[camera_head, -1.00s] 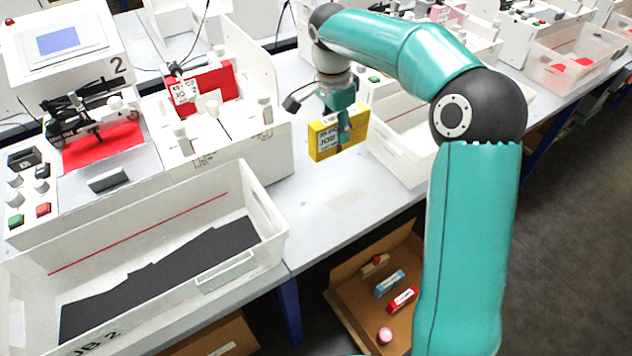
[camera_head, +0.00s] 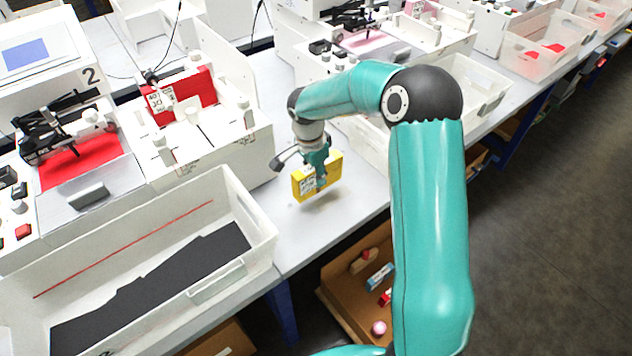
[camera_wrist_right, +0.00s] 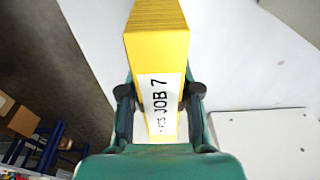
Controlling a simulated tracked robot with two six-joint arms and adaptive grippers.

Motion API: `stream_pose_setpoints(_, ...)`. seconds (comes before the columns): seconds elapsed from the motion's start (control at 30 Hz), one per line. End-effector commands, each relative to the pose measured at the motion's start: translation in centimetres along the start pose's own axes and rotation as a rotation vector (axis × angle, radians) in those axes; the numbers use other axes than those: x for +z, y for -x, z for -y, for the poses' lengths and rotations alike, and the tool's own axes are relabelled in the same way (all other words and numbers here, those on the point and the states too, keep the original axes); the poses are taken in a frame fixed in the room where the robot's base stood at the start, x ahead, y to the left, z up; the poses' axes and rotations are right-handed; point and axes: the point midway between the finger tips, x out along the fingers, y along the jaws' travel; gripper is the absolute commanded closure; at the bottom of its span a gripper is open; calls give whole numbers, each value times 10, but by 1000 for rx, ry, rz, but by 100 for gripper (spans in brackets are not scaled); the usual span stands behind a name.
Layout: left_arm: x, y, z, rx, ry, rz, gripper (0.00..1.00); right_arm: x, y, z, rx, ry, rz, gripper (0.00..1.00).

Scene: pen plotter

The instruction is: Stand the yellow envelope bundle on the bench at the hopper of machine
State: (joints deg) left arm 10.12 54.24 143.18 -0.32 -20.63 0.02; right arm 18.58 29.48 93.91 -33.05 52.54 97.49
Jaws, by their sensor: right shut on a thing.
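The yellow envelope bundle (camera_head: 304,184) is held in my right gripper (camera_head: 322,178), just above or at the bench (camera_head: 352,196); I cannot tell whether it touches. In the right wrist view the bundle (camera_wrist_right: 157,45) stands between the two dark fingers of my right gripper (camera_wrist_right: 160,105), and its white label reads "JOB 7". The machine marked 2 (camera_head: 92,76) stands at left, with a hopper (camera_head: 205,130) holding a red bundle (camera_head: 186,94). My left gripper is not in view.
A white bin (camera_head: 262,225) with dark sheets sits in front of machine 2. Another white bin (camera_head: 470,92) stands right of the bundle. A cardboard box (camera_head: 345,300) with small items is below the bench edge. Bare bench surrounds the bundle.

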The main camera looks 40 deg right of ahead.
Motion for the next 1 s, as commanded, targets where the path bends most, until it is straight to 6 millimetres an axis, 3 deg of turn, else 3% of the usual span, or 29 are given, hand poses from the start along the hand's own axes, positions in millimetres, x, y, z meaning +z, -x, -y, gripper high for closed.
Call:
stream_pose_setpoints(0.33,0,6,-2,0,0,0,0,5,-40,-1,2,2,0,100)
stream_pose_setpoints(0.67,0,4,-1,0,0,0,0,6,-44,0,-1,2,0,100)
stream_pose_setpoints(0.7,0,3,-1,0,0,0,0,6,-44,0,0,2,0,66)
stream_pose_setpoints(0.83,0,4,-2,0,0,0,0,6,-43,0,0,2,0,44)
stream_pose_setpoints(1.0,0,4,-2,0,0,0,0,6,-43,0,0,3,0,42)
